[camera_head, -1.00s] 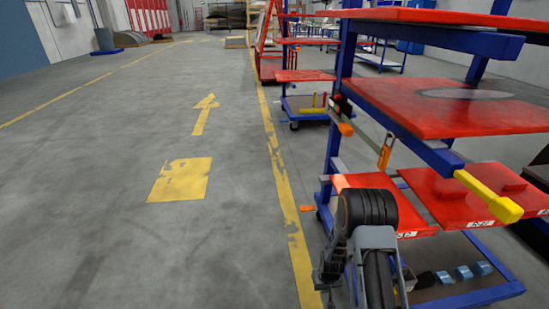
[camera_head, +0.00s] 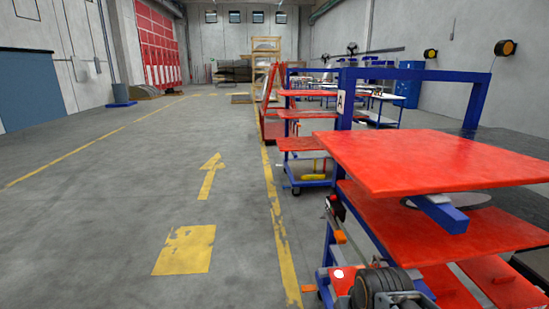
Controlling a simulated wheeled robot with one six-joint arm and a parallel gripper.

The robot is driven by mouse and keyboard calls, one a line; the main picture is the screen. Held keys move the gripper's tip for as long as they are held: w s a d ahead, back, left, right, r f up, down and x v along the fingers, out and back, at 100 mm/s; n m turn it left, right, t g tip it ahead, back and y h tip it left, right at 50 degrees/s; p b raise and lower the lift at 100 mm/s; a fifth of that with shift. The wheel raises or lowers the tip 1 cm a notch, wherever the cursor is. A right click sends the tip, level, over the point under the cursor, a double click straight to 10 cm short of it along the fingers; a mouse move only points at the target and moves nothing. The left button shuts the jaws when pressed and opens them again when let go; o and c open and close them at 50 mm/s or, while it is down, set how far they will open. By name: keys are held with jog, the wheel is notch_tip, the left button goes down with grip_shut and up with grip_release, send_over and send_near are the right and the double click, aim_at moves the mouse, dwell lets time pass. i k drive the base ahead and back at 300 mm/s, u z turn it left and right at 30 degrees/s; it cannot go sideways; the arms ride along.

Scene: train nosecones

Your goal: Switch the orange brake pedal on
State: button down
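A small orange pedal (camera_head: 308,288) shows low at the left foot of the red and blue trolley (camera_head: 436,160), close to the floor. It sticks out to the left toward the yellow floor line. Whether it is up or pressed cannot be told at this size. Part of my arm (camera_head: 385,288), dark and rounded, shows at the bottom edge, to the right of the pedal and in front of the trolley's lower shelves. My gripper cannot be made out in this view.
An orange-ended handle (camera_head: 340,237) sits higher on the trolley's left side. The red shelves jut out at the right. The grey floor (camera_head: 110,200) to the left is clear, with a yellow line (camera_head: 278,225) beside the trolley. Another trolley (camera_head: 305,165) stands farther back.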

aim_at(310, 287)
jog(key=u, duration=0.95)
jog(key=i, duration=2.1)
jog(key=z, duration=2.3)
jog(key=i, duration=0.45)
jog(key=z, duration=0.05)
